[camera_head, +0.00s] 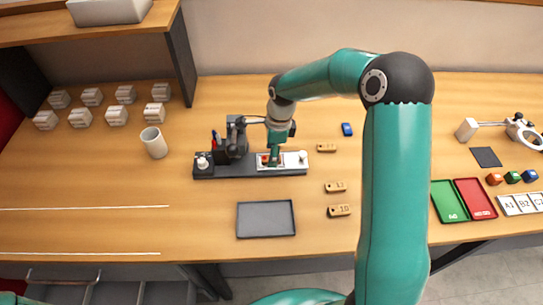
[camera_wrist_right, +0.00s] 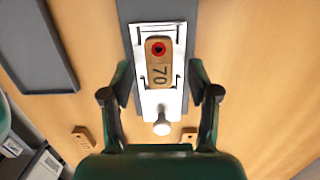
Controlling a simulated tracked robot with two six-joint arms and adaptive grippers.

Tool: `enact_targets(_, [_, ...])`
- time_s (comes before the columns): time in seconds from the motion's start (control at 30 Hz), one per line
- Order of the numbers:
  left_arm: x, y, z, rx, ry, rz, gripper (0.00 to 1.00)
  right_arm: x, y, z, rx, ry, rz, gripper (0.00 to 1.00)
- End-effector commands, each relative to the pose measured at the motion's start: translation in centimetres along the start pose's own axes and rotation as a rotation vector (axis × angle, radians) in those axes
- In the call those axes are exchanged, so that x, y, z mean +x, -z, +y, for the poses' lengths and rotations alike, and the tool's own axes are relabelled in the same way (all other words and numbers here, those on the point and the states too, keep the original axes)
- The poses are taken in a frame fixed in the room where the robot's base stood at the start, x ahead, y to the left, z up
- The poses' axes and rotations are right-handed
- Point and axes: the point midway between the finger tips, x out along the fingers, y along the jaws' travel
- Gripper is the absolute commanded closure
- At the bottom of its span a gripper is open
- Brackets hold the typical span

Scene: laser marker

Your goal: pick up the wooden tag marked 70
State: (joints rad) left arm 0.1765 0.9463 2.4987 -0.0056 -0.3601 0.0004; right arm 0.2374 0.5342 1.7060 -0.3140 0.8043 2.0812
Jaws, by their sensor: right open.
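The wooden tag marked 70 (camera_wrist_right: 160,70) lies flat in the white holder plate (camera_wrist_right: 143,97) of the laser marker, with a red ring at its hole. In the head view the marker's dark base (camera_head: 235,171) shows, and my right gripper mostly hides the tag. My right gripper (camera_head: 274,160) is over the plate. In the right wrist view its open fingers (camera_wrist_right: 160,98) stand wide apart on either side of the plate, with nothing between the tips; the tag is just ahead of them. My left gripper is not in view.
Three other wooden tags (camera_head: 327,148) (camera_head: 335,187) (camera_head: 340,210) lie right of the marker. A grey tray (camera_head: 266,219) is in front, a white cup (camera_head: 154,142) to the left. A white knob (camera_wrist_right: 162,126) stands on the plate near my fingers. Green and red trays (camera_head: 475,199) lie right.

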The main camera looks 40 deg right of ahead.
Motion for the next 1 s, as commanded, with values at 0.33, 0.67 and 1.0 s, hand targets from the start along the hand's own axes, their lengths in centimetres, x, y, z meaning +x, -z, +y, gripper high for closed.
enact_targets(0.33, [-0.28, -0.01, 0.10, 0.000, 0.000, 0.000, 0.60, 1.45, 0.05, 0.02, 0.000, 0.000, 0.000, 0.40])
enact_targets(0.67, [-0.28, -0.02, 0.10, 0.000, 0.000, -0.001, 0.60, 1.40, 0.02, 0.00, 0.000, 0.000, 0.000, 0.87])
enact_targets(1.0, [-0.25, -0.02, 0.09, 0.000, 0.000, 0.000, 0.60, 1.27, -0.04, -0.02, -0.001, 0.001, 0.000, 0.90])
